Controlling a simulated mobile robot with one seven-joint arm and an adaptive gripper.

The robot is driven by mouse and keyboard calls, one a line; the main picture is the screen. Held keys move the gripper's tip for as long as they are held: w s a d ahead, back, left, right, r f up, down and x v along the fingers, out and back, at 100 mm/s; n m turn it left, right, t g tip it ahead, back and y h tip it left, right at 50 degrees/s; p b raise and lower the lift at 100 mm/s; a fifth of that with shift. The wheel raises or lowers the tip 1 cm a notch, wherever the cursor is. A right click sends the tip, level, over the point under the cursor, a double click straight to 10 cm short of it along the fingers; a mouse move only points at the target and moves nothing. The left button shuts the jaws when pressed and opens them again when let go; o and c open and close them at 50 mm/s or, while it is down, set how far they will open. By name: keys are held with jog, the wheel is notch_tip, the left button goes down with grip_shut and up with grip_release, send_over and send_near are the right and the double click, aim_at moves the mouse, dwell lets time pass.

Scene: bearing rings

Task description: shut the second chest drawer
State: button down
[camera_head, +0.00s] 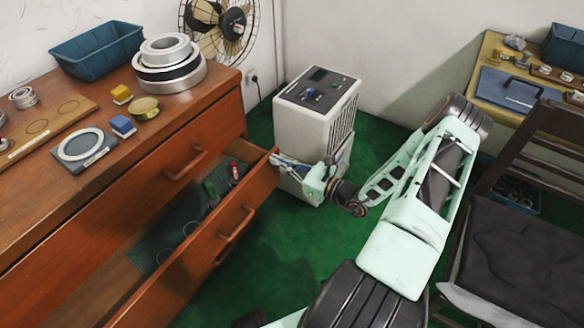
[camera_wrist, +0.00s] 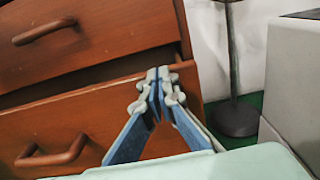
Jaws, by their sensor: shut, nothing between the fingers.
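The wooden chest (camera_head: 215,109) stands at the left. Its second drawer (camera_head: 206,265) is pulled well out, and a green lining with a few small items shows inside. The drawer's front panel (camera_wrist: 105,115) and part of its handle (camera_wrist: 50,153) show in the wrist view. My gripper (camera_head: 274,159) is at the far end of this panel, near its top edge. In the wrist view my gripper (camera_wrist: 160,75) has its fingertips together in front of the panel's upper corner, with nothing between them. Whether they touch the wood I cannot tell.
The drawer above (camera_head: 185,163) is shut. A grey-white cabinet unit (camera_head: 317,110) stands close behind my gripper. A chair (camera_head: 520,220) and a side table (camera_head: 490,45) are at the right. Rings, blocks and a blue bin (camera_head: 98,52) are on the chest top. Green floor lies before the drawer.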

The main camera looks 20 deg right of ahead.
aim_at(254, 150)
jog(key=x, duration=0.9)
jog(key=shift+w+a, duration=0.1)
dwell(0.3)
